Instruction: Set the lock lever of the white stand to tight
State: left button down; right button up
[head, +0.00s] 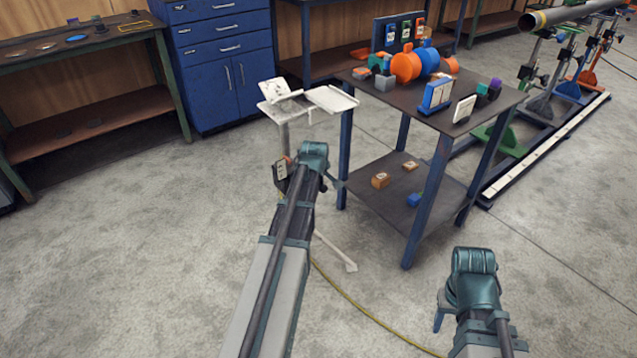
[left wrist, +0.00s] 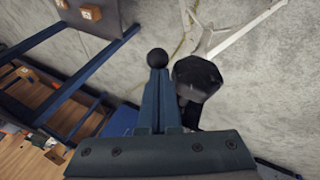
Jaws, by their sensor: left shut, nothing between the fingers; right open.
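The white stand (head: 283,126) is left of the dark table in the head view. Its upper post shows, my left arm hides the middle, and a foot (head: 350,266) shows below. Its splayed white legs (left wrist: 240,32) also show in the left wrist view. There, a black ball knob (left wrist: 157,58) is at the tips of my shut left fingers (left wrist: 160,72), and a dark faceted knob (left wrist: 197,78) is just right of them. I cannot tell which belongs to the lock lever, nor its setting. My right gripper (head: 440,318) is low at the right, away from the stand, and empty.
The dark table (head: 372,112) with blue legs holds several coloured parts and stands close to my left arm. Behind are a blue cabinet (head: 222,80) and a workbench (head: 90,108). A yellow cable (head: 360,308) crosses the floor. Floor at left is clear.

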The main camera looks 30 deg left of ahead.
pick_arm(q)
jog(key=r+p, duration=0.1)
jog(key=s+a+r+p, duration=0.1)
jog(key=r+p, duration=0.2)
jog(key=shift+s+a, duration=0.15)
jog(key=shift+a, duration=0.2)
jog(key=d+p+v, duration=0.1)
jog(key=p+v, duration=0.6)
jog(key=v, duration=0.2)
jog(key=shift+s+p, duration=0.3)
jog(key=shift+s, duration=0.1)
jog(key=shift+f, duration=0.25)
